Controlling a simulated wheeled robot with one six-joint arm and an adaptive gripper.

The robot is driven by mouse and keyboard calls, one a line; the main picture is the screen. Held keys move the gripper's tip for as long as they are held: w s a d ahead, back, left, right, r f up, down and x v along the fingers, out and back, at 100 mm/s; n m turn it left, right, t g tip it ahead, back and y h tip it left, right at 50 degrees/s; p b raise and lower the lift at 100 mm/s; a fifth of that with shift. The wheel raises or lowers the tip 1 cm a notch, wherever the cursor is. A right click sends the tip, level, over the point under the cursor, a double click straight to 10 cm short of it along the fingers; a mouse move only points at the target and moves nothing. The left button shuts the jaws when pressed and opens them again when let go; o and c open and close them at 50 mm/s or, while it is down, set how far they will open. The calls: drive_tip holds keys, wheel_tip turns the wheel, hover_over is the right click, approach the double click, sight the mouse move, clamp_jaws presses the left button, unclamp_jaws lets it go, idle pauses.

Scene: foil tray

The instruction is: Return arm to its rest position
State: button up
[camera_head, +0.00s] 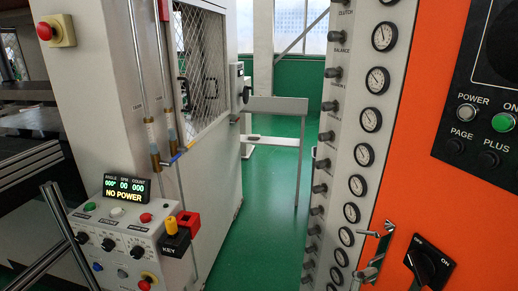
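My arm and gripper do not show in this view, so their pose and what the gripper holds cannot be seen. No foil tray shows either.
A control box (118,238) reading "NO POWER" stands at lower left before a grey machine (105,100). An orange panel (420,190) with a metal handle (372,256) and a gauge column (350,150) fill the right. Green floor (262,215) lies clear between, with a grey barrier (275,106) behind.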

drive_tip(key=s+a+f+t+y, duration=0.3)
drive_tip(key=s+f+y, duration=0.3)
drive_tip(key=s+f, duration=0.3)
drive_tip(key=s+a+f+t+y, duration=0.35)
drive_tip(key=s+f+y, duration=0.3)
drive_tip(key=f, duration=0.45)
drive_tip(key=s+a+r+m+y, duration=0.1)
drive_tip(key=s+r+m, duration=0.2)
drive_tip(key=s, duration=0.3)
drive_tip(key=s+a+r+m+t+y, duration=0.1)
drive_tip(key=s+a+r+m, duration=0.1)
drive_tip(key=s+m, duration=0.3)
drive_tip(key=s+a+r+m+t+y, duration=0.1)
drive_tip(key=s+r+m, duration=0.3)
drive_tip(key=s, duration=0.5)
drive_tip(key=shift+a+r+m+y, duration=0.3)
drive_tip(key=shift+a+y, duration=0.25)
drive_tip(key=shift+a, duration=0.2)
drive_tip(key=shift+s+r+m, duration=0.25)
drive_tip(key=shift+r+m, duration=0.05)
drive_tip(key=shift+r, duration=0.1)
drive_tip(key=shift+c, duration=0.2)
